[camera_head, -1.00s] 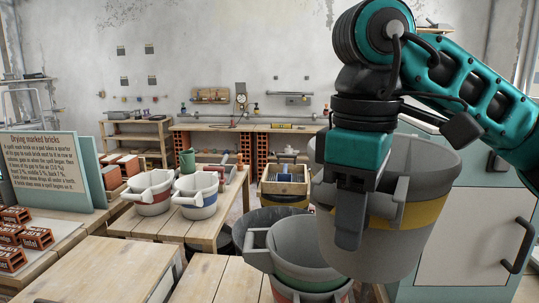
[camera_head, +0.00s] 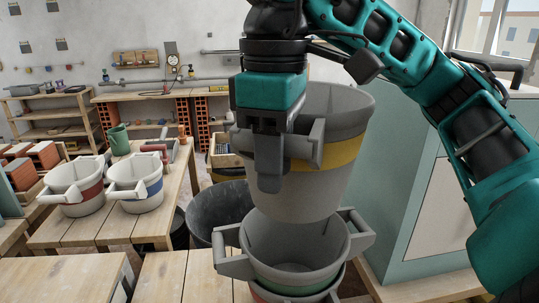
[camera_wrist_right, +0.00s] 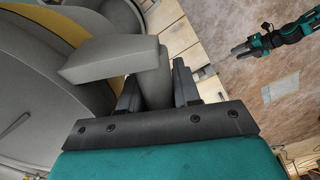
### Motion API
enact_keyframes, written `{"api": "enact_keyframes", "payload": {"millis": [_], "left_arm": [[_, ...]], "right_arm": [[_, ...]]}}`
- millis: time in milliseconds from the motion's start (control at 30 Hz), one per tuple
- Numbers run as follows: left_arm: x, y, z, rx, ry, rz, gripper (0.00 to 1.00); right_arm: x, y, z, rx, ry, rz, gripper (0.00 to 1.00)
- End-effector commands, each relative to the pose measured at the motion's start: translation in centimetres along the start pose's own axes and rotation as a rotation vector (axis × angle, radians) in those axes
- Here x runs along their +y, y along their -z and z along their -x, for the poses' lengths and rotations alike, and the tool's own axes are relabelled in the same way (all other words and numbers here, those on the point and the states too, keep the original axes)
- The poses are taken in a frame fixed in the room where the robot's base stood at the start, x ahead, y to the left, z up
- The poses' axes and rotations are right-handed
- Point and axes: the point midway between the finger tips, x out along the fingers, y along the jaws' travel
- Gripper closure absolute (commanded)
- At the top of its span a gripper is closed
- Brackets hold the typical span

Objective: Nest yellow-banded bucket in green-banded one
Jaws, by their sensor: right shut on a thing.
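The yellow-banded bucket (camera_head: 342,120) is grey and hangs in the air, slightly tilted, above the green-banded bucket. My right gripper (camera_head: 270,170) is shut on its side handle. In the right wrist view the fingers (camera_wrist_right: 157,88) sit either side of the handle (camera_wrist_right: 110,62). The green-banded bucket (camera_head: 300,288) stands at the bottom centre, with its mouth open upward and a handle on each side. The held bucket's base overlaps its far rim in the picture; I cannot tell whether they touch. My left gripper (camera_wrist_right: 240,48) shows small at the right wrist view's upper right; its jaw state is unclear.
A red-banded bucket (camera_head: 90,190) and a blue-banded bucket (camera_head: 136,183) stand on a wooden table at left. A dark tub (camera_head: 205,215) is behind the green-banded bucket. A red-banded rim shows beneath the green-banded bucket. A pale green cabinet (camera_head: 400,215) stands close on the right.

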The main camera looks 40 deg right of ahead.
Motion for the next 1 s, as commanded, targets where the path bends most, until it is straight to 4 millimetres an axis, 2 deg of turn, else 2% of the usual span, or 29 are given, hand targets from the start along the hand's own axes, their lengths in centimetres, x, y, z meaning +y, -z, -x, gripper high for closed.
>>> {"api": "enact_keyframes", "payload": {"millis": [233, 700, 1000], "left_arm": [[0.1, -0.2, 0.1, -0.005, -0.002, 0.000, 0.58], [0.2, -2.7, -1.6, -0.004, -0.002, 0.000, 0.58], [0.1, -2.8, -1.9, -0.001, -0.001, 0.000, 0.58]], "right_arm": [[0.0, -0.2, 0.1, 0.003, -0.004, -0.001, 1.00], [0.0, -0.2, -3.9, 0.002, -0.003, 0.000, 1.00], [0.0, -0.2, -4.5, 0.002, -0.003, -0.001, 1.00]]}}
